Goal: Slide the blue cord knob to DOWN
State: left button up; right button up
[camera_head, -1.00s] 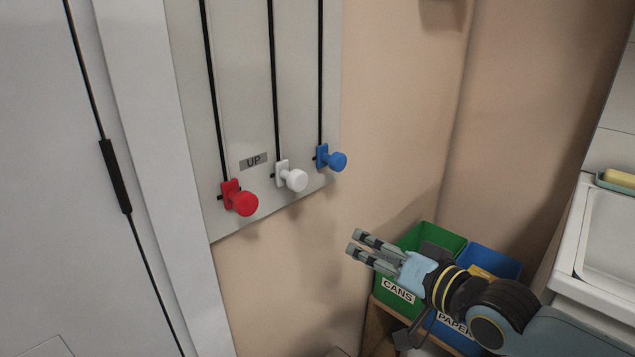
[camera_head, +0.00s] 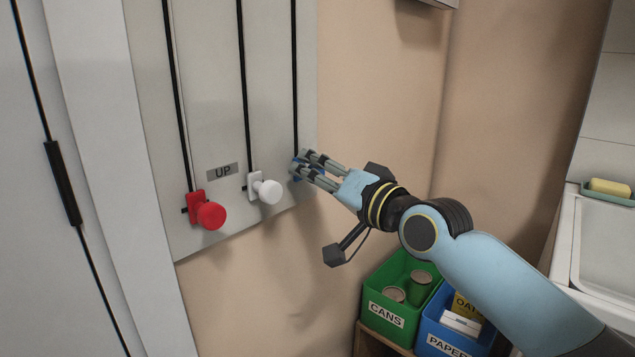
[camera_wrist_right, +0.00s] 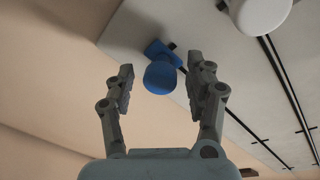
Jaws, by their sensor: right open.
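The blue cord knob (camera_wrist_right: 161,78) shows in the right wrist view, on its slider at the end of a dark track. In the head view the blue knob (camera_head: 312,174) is mostly hidden behind my right gripper (camera_head: 304,167). The gripper's open fingers are around or just in front of the knob; I cannot tell if they touch it. In the right wrist view my right gripper (camera_wrist_right: 159,85) has one finger on each side of the knob, with gaps. The "UP" label (camera_head: 222,171) is on the panel near the lower knobs. My left gripper is not in view.
A white knob (camera_head: 267,191) and a red knob (camera_head: 211,215) sit left of the blue one on the grey panel (camera_head: 205,100). A green CANS bin (camera_head: 386,315) and a blue PAPER bin (camera_head: 440,339) stand below my right arm. A sink (camera_head: 605,235) is at the right.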

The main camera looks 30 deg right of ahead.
jog(key=shift+w, duration=0.1)
grip_shut()
jog(key=shift+f, duration=0.1)
dwell(0.4)
